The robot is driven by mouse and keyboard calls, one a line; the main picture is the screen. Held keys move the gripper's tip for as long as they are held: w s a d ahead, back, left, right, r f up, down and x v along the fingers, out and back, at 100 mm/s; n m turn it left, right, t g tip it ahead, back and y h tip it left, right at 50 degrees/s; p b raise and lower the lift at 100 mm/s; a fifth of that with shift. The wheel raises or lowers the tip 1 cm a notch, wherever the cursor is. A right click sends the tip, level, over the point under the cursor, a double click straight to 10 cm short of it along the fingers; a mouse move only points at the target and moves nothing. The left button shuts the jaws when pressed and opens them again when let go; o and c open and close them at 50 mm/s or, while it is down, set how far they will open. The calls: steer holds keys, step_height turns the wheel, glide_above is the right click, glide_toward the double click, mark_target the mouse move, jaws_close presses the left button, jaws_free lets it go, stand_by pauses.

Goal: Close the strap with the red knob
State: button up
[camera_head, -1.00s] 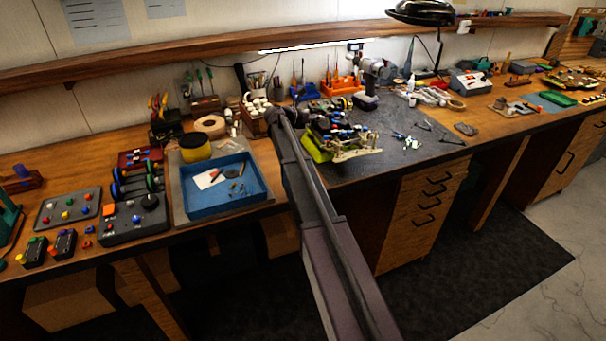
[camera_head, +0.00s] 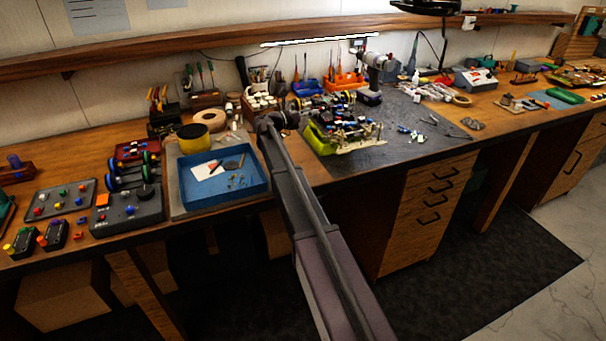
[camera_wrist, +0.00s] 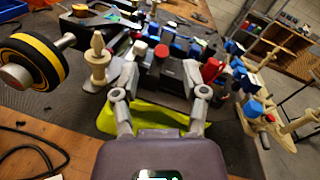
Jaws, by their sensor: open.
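The RC racecar (camera_head: 342,126) stands on the dark mat of the workbench, with a yellow-green part under it. In the wrist view its parts fill the upper middle, and the yellow-green part (camera_wrist: 150,118) shows beneath my gripper. My gripper (camera_wrist: 160,76) is open, its two fingers spread and pointing at the car, with nothing clearly held between them. A red knob (camera_wrist: 161,51) shows just beyond the gap between the fingers. Another red part (camera_wrist: 211,69) is right of the right finger. I cannot make out the strap. In the head view my arm hides most of the gripper.
A yellow-striped black wheel (camera_wrist: 38,62) and a wooden peg (camera_wrist: 97,58) stand left of my gripper in the wrist view. A blue tray (camera_head: 192,202) lies left of my arm. A drill (camera_head: 376,68) stands behind the car. Small tools lie on the mat.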

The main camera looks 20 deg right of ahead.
steer(key=v, duration=1.1)
steer(key=s+f+m+y+p, duration=0.1)
steer(key=s+m+y+p, duration=0.1)
steer(key=s+m, duration=0.2)
steer(key=s+f+m+g+y+p, duration=0.1)
steer(key=s+m, duration=0.4)
steer(key=s, duration=0.5)
steer(key=s+f+m+g+y+p, duration=0.1)
steer(key=s+f+m+y+p, duration=0.1)
steer(key=s+m, duration=0.3)
steer(key=shift+s+a+f+y+p, duration=0.15)
steer(key=shift+s+f+y, duration=0.15)
steer(key=shift+s+y, duration=0.2)
steer(key=shift+s+a+f+y+p, duration=0.15)
steer(key=shift+s+f+y, duration=0.25)
steer(key=shift+s, duration=0.2)
steer(key=shift+s+a+f+m+g, duration=0.15)
steer(key=shift+s+m+g, duration=0.15)
steer(key=shift+s+m, duration=0.25)
steer(key=s+a+f+m+y, duration=0.3)
steer(key=s+a+m+y, duration=0.1)
steer(key=s, duration=0.3)
steer(key=s+a+f+m+g+y, duration=0.1)
steer(key=s+a+f+m+y, duration=0.3)
steer(key=s, duration=0.4)
steer(key=shift+a+m+y, duration=0.55)
steer(key=shift+a+y, duration=0.55)
steer(key=shift+y, duration=0.3)
